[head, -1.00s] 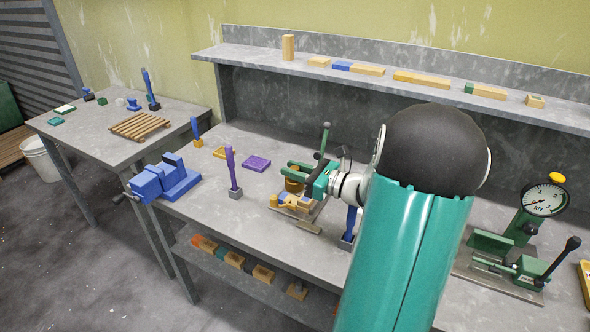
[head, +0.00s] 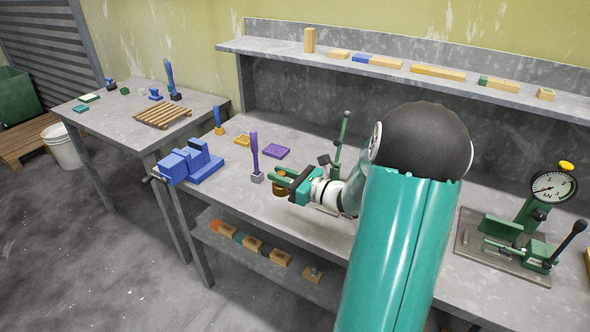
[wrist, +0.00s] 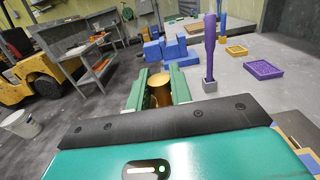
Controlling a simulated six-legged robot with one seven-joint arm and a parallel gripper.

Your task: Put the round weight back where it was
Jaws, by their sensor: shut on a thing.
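The round weight is a brass-coloured cylinder (wrist: 160,92). It sits upright between the green fingers of my gripper (wrist: 158,85), which is shut on it. In the head view my gripper (head: 279,180) holds the weight (head: 282,188) over the bench, just right of a purple-handled tool with a grey foot (head: 255,160). The fingers and palm hide part of the weight there. I cannot tell whether its underside touches the bench. A yellow tray (head: 243,140) and a purple tray (head: 276,151) lie behind it and look empty.
A blue vise (head: 190,165) stands at the bench's left end. A blue-handled tool with a yellow foot (head: 218,120) stands behind it. A lever fixture (head: 339,145) is partly hidden behind my arm. A press with a dial gauge (head: 530,220) stands at right.

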